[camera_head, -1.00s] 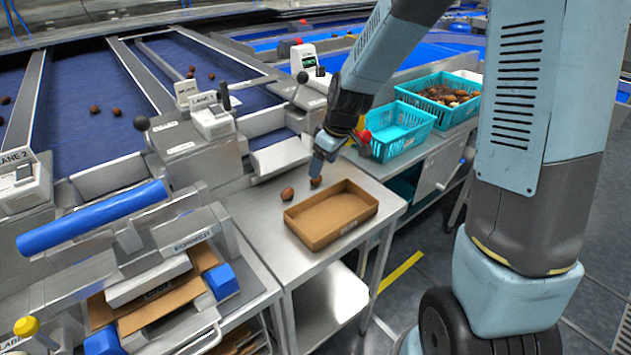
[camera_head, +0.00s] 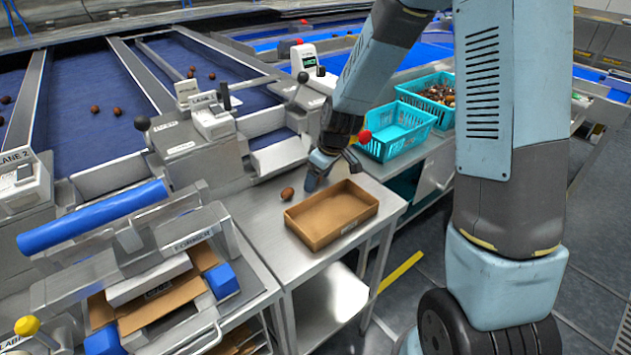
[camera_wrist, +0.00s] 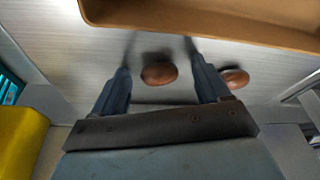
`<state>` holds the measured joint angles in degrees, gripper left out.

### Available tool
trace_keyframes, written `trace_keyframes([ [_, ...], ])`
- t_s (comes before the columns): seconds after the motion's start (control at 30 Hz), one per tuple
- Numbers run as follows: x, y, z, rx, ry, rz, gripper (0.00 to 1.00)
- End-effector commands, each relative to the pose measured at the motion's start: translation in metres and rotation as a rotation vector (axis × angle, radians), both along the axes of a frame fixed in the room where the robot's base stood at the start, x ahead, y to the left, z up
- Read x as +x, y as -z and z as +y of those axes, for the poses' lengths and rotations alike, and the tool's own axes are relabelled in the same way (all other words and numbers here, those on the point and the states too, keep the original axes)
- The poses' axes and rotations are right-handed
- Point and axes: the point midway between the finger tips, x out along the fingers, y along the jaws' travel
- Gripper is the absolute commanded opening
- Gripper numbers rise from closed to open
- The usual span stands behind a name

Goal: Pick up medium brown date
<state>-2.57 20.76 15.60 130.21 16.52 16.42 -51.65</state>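Two brown dates lie on the steel table (camera_head: 255,208). In the wrist view one date (camera_wrist: 158,73) sits between the two fingers of my gripper (camera_wrist: 160,66), with a gap on both sides. The other date (camera_wrist: 235,78) lies just outside the right finger. My gripper (camera_head: 314,182) is open, low over the table behind the box in the head view. There only one date (camera_head: 287,193) shows, left of my gripper; the one between the fingers is hidden by them.
An open brown cardboard box (camera_head: 318,240) stands close in front of the dates; its edge also shows in the wrist view (camera_wrist: 200,22). Turquoise baskets (camera_head: 383,148) stand behind to the right. A lane machine (camera_head: 215,125) borders the table's left. Bare steel lies left of the box.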

Motion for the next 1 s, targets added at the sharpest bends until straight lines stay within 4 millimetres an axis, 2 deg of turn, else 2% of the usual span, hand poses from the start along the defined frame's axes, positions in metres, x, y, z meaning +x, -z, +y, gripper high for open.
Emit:
trace_keyframes([
  [0.03,0.0,0.0,0.0,0.0,0.0,0.0,0.72],
  [0.43,0.0,0.0,0.0,0.0,0.0,0.0,0.35],
  [0.77,0.0,-0.004,-0.001,-0.001,0.0,-0.001,0.35],
  [0.87,0.001,-0.012,0.0,0.0,0.0,-0.003,0.35],
  [1.0,0.001,-0.034,-0.001,0.001,0.001,-0.004,0.35],
])
